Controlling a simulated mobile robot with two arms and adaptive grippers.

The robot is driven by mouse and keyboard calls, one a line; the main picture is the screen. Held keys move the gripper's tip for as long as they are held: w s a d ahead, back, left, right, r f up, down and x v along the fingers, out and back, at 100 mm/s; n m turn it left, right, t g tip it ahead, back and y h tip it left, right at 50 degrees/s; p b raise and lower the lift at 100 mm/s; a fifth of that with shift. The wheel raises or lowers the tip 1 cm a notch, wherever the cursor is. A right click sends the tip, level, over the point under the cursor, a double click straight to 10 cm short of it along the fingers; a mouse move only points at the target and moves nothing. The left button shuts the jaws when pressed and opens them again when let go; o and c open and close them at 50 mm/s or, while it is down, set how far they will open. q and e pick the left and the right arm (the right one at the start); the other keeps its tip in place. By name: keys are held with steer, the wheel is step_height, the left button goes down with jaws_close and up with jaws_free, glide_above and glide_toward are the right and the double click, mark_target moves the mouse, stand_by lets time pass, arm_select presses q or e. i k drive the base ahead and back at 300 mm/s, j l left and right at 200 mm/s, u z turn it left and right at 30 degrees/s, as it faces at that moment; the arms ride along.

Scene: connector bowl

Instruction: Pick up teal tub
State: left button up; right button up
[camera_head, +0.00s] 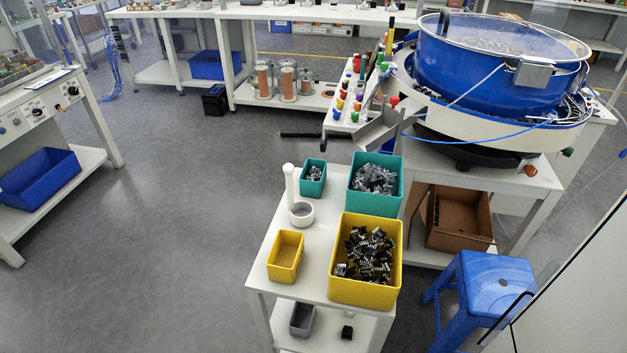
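Two teal containers stand at the back of the small white table. The larger teal tub (372,204) is at the back right and holds grey connector parts. The smaller teal tub (312,188) is to its left and also holds small grey parts. Both stand upright with open tops. Neither of my grippers is in view, and nothing touches either tub.
A large yellow bin (362,291) of black parts stands in front of the larger teal tub. A small yellow bin (284,272) and a white cup with an upright handle (301,213) stand at left. The blue bowl feeder (490,80) is behind right; a blue stool (490,280) is at right. Floor at left is clear.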

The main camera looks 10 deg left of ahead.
mark_target(312, 178)
steer(key=j+u, duration=0.2)
steer(key=u, duration=0.3)
steer(key=j+u, duration=0.2)
steer(key=u, duration=0.25)
steer(key=i+j+u, duration=0.15)
steer(key=i+j, duration=0.15)
steer(key=j, duration=0.25)
steer(key=i+j+u, duration=0.15)
steer(key=i+j, duration=0.2)
steer(key=j, duration=0.15)
steer(key=i+j+u, duration=0.15)
steer(key=i+j, duration=0.2)
steer(key=i+z, duration=0.4)
steer(key=i+j+z, duration=0.15)
steer(key=i+z, duration=0.25)
steer(key=i+j+z, duration=0.2)
steer(key=z, duration=0.15)
steer(key=i+z, duration=0.4)
steer(key=i+j+z, duration=0.1)
steer(key=z, duration=0.3)
steer(key=i+j+z, duration=0.25)
steer(key=z, duration=0.2)
steer(key=i+j+z, duration=0.5)
steer(key=j+z, duration=0.15)
steer(key=z, duration=0.15)
